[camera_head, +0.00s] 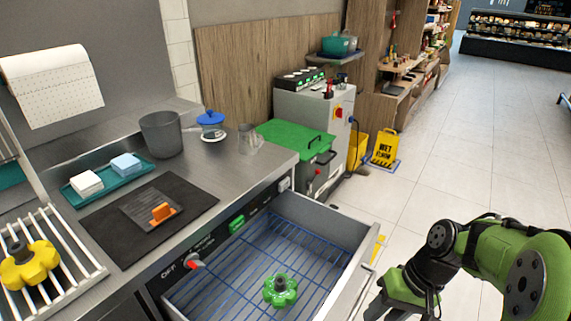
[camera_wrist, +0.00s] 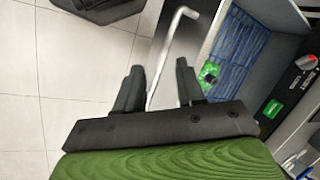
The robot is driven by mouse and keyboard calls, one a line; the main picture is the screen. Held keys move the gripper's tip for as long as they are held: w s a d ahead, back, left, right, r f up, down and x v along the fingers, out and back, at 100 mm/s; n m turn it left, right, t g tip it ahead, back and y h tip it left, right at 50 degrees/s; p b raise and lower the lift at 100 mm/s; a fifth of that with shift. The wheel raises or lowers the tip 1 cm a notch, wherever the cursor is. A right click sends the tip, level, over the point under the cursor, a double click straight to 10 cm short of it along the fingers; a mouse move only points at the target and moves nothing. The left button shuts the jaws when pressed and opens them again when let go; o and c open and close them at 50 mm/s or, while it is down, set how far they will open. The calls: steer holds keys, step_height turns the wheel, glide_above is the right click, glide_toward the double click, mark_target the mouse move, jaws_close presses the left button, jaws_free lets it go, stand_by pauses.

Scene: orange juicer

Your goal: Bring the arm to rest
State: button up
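My arm (camera_head: 480,255) is green and black and stands at the right of the head view, outside the open drawer. In the wrist view my gripper (camera_wrist: 160,78) is open, with its two dark fingers apart and nothing between them that touches both. The metal drawer handle (camera_wrist: 170,45) shows beyond the fingers. I cannot tell how near it is. In the head view the fingers are mostly hidden at the bottom edge.
The drawer (camera_head: 335,222) is pulled out, with a green knob-shaped part (camera_head: 280,290) on its blue rack. A counter above holds a grey pot (camera_head: 161,134), a teal tray (camera_head: 108,180) and a yellow part (camera_head: 28,264). Tiled floor (camera_head: 470,130) behind my arm is clear.

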steer(key=s+a+r+t+h, duration=0.4)
steer(key=s+r+t, duration=0.2)
steer(key=s+r, duration=0.5)
step_height(320, 180, up, 14)
steer(key=p, duration=1.4)
steer(key=shift+w+r+n+p, duration=0.15)
steer(key=shift+n+p, duration=0.15)
steer(key=shift+n, duration=0.1)
